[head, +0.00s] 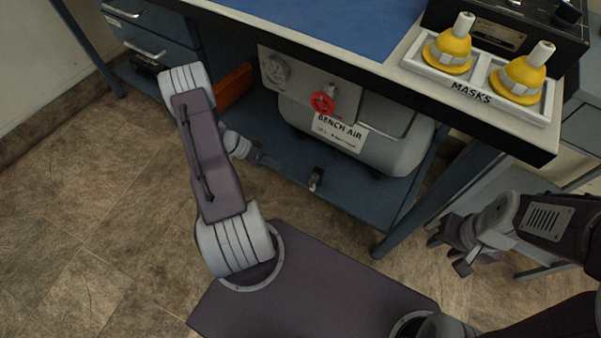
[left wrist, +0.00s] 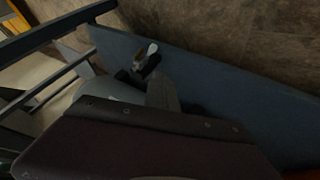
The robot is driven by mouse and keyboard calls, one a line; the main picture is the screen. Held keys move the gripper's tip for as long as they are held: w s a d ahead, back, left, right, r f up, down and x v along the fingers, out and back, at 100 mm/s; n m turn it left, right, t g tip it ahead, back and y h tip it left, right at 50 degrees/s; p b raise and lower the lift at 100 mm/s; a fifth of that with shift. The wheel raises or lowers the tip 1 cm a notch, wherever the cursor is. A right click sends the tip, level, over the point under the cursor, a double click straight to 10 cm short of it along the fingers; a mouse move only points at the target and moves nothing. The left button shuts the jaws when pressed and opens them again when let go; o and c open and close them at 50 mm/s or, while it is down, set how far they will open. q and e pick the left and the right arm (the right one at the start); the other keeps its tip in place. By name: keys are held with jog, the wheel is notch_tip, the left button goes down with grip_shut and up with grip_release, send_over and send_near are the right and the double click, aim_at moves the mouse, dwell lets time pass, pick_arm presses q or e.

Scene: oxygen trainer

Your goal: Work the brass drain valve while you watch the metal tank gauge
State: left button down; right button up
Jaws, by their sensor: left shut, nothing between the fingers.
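The brass drain valve (head: 316,178) is small and dark-bodied. It sits low at the shelf's front edge, below the tank, and also shows in the left wrist view (left wrist: 139,58) with a pale tip. The metal tank gauge (head: 276,69) is round, on the grey panel left of the red knob; its reading is too small to tell. My left gripper (head: 259,158) is shut and empty, left of the valve and apart from it in the head view. In the left wrist view its grey end (left wrist: 161,92) points toward the valve. My right gripper (head: 452,251) looks open and empty, right of the bench leg.
The grey tank (head: 405,151) labelled BENCH AIR lies on the blue lower shelf (head: 357,196). A red knob (head: 322,102) is on its panel. An orange box (head: 235,86) stands behind my left arm. A mask tray (head: 412,60) holds two yellow masks on the bench top.

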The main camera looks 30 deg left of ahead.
aim_at(311, 184)
pick_arm(q)
jog(key=w+d+f+b, duration=0.3)
jog(key=d+f+b, duration=0.3)
jog(key=d, duration=0.3)
jog(key=shift+f, duration=0.35)
jog(key=shift+w, duration=0.1)
